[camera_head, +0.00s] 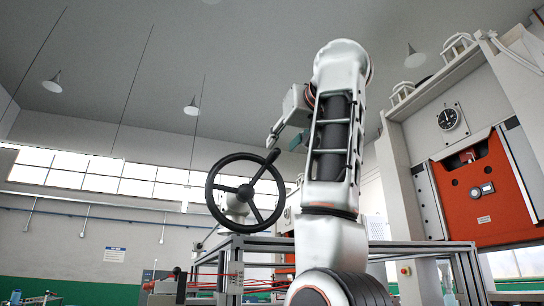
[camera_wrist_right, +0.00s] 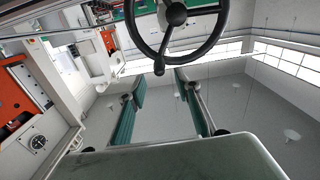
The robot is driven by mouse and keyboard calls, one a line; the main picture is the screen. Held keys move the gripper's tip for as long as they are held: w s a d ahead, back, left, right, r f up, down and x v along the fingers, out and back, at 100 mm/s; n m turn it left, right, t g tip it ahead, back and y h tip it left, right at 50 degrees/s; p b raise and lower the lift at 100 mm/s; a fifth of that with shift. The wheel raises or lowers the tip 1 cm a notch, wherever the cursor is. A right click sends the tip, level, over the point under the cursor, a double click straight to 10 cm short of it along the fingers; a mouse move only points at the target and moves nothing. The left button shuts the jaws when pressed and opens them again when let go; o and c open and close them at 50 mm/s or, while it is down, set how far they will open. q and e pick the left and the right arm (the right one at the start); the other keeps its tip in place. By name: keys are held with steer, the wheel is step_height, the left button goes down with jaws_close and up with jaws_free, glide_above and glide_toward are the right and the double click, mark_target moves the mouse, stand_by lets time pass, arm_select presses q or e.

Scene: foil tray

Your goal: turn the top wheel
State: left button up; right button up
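The top wheel is a black handwheel with three spokes and a round hub (camera_head: 245,193), upright in the middle of the head view. A dark handle knob (camera_head: 272,156) sticks out at its upper right. In the right wrist view the wheel's hub (camera_wrist_right: 176,14) is at the top edge, its upper part cut off, with the knob (camera_wrist_right: 158,68) below it. My right gripper (camera_head: 284,143) is open and empty, just above and right of the knob. In the right wrist view its green-padded fingers (camera_wrist_right: 160,80) stand apart on either side of the knob. My left gripper is not in view.
A grey metal frame (camera_head: 330,245) stands below the wheel, with red cables at its left. An orange-fronted machine (camera_head: 488,190) with a gauge (camera_head: 449,118) stands at the right. Open air lies left of the wheel.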

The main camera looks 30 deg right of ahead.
mark_target(278, 150)
steer(key=p+x, duration=0.2)
steer(key=x, duration=0.5)
steer(key=shift+f, duration=0.15)
jaws_close()
